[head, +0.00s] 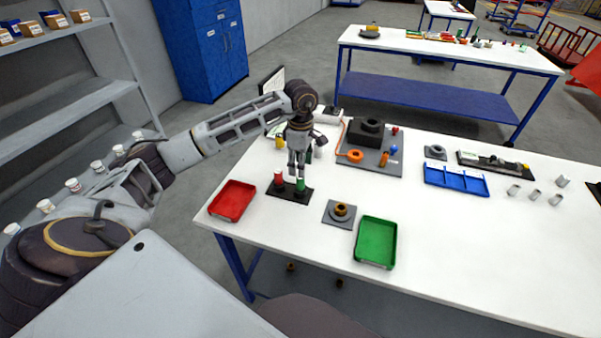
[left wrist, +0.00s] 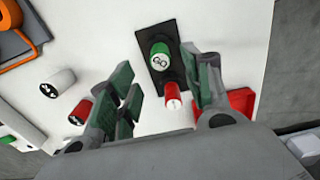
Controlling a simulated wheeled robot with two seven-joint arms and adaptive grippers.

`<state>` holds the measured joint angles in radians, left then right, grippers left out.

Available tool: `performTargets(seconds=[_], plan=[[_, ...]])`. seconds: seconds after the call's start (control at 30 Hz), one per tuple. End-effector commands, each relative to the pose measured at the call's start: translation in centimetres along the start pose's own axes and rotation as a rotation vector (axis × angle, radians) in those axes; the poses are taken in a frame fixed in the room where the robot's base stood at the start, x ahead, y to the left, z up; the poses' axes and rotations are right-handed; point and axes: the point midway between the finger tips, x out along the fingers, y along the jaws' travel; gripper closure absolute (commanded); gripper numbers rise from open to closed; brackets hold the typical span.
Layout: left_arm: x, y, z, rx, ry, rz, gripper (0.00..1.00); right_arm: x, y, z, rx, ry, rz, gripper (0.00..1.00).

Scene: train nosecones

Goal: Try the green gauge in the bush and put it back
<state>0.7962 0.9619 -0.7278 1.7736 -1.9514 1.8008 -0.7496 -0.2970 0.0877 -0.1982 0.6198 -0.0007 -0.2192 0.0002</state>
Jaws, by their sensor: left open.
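The green gauge (head: 300,186) stands upright in a black stand (head: 309,194), beside the red gauge (head: 278,180). My left gripper (head: 297,172) points down just above the stand, open and empty. In the left wrist view the green gauge (left wrist: 160,55), with lettering on its top, shows between the open fingers (left wrist: 160,72); the red gauge (left wrist: 173,97) is beside it. I cannot tell how far the fingertips are above the green gauge. The brass-coloured bush (head: 341,210) sits on a grey plate (head: 331,219), right of the stand. My right gripper is not in view.
A red tray (head: 232,201) lies left of the stand and a green tray (head: 376,243) right of the bush. Behind are a grey board (head: 390,168) with a black block and orange ring, and a blue divided tray (head: 455,179). The table's front right is clear.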

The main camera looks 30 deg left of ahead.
Motion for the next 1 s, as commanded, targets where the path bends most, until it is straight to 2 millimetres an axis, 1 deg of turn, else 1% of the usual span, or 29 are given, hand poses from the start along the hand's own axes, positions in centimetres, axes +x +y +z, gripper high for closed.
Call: performTargets(seconds=[0.03,0.13,0.3,0.4,0.57,1.0], plan=[[-0.9,0.1,0.0,0.0,0.0,0.003,0.51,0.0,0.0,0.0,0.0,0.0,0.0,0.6],[-2.3,0.0,0.0,0.0,0.0,0.003,0.51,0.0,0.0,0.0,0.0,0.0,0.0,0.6],[-3.9,0.0,0.0,0.0,0.0,0.002,0.51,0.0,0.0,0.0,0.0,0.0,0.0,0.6],[-4.4,0.0,0.0,0.001,0.001,0.0,0.51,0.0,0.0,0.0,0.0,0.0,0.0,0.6],[-4.8,0.0,0.0,0.001,0.0,0.0,0.51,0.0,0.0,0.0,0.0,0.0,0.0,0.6],[-4.8,0.0,0.0,0.0,0.001,0.0,0.51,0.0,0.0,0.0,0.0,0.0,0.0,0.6]])
